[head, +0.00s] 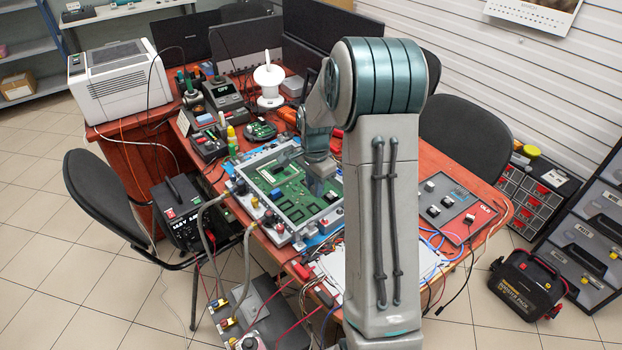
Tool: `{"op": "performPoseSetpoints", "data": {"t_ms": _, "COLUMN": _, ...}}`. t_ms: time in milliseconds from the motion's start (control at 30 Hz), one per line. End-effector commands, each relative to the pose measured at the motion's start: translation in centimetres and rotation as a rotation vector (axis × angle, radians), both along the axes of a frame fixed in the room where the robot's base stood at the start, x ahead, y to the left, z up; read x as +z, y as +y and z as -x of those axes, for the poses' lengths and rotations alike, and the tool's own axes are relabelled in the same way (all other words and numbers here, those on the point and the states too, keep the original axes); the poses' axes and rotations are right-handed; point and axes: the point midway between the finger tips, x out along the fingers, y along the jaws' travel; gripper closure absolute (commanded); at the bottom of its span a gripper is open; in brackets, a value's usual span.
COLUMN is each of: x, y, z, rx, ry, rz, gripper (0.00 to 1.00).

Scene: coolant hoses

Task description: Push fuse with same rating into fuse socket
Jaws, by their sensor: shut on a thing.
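My gripper (321,168) is at the end of my arm, pointing down over the right part of a green circuit board (287,192) in a light grey frame. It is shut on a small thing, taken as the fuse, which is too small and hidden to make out. No fuse rating can be read. The fuse socket cannot be told apart from the other parts on the board. Whether the held thing touches the board cannot be told. A grey panel (436,186) with several small black-and-white blocks lies on the right, with a red strip marked OLD.
My arm hides the table's middle. Cables and hoses crowd the front edge. Office chairs (105,195) stand left and right.

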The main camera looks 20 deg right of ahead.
Motion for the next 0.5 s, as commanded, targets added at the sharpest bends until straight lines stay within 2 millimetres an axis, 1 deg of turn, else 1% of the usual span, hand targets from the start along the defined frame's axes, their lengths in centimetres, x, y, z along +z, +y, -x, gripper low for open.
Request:
{"op": "performPoseSetpoints", "data": {"t_ms": 167, "x": -1.0, "y": 0.1, "z": 0.0, "rx": 0.003, "ry": 0.001, "rz": -0.001, "gripper": 1.0}}
{"op": "performPoseSetpoints", "data": {"t_ms": 500, "x": -3.8, "y": 0.0, "z": 0.0, "rx": 0.0, "ry": 0.0, "rz": 0.001, "gripper": 1.0}}
